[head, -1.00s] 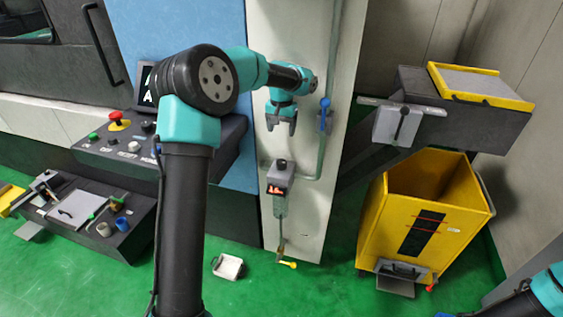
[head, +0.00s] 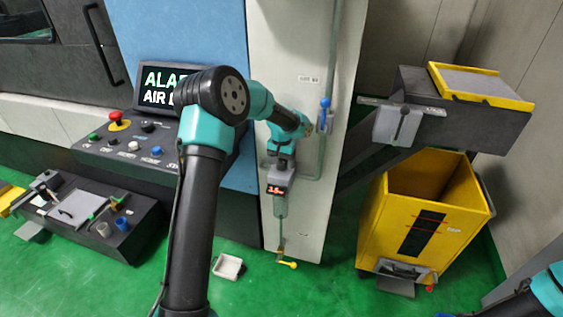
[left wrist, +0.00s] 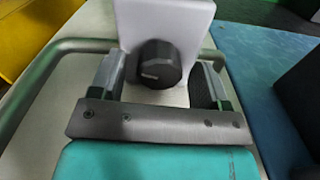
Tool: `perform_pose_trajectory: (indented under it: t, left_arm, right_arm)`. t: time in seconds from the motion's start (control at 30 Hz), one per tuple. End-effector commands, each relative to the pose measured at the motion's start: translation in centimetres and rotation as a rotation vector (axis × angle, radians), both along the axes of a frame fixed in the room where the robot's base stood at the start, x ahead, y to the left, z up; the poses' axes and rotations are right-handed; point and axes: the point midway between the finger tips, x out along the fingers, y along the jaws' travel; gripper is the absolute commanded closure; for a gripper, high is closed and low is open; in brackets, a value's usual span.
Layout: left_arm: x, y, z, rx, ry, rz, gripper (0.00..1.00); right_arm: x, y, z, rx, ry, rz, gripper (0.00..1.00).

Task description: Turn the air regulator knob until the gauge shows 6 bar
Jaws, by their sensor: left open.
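The air regulator (head: 280,178) is a grey unit on the pale machine panel, with a small red lit gauge display (head: 275,190) whose digits are too small to read surely. My left gripper (head: 281,160) is at the regulator's top and hides the knob in the head view. In the left wrist view the black regulator knob (left wrist: 158,65), with a pale mark, sits between the two open fingers of the left gripper (left wrist: 160,85). Gaps show at both sides, so the fingers are not shut on it. My right gripper is out of view.
A blue-handled valve (head: 325,104) and pipe are just right of my left gripper. A control panel (head: 125,150) and a partly hidden alarm screen (head: 160,85) are at left. A yellow bin (head: 450,225) stands at right. Green floor (head: 330,285) is open in front.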

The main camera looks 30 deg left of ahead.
Motion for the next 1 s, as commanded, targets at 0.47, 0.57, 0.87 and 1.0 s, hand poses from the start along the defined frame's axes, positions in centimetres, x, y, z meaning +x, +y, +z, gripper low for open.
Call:
perform_pose_trajectory:
  t: [0.47,0.57,0.87,1.0]
  left_arm:
    - [0.01,0.00,-0.09,0.000,0.000,0.000,0.50]
    - [0.01,0.00,-0.08,0.000,0.000,0.000,0.59]
    - [0.01,0.00,-0.07,0.000,0.000,0.000,0.80]
    - [0.02,0.00,-0.07,0.000,0.000,-0.010,0.80]
  right_arm:
    - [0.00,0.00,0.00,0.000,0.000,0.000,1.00]
    - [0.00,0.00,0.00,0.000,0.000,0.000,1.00]
    - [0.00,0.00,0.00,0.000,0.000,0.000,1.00]
    - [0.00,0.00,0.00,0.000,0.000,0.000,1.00]
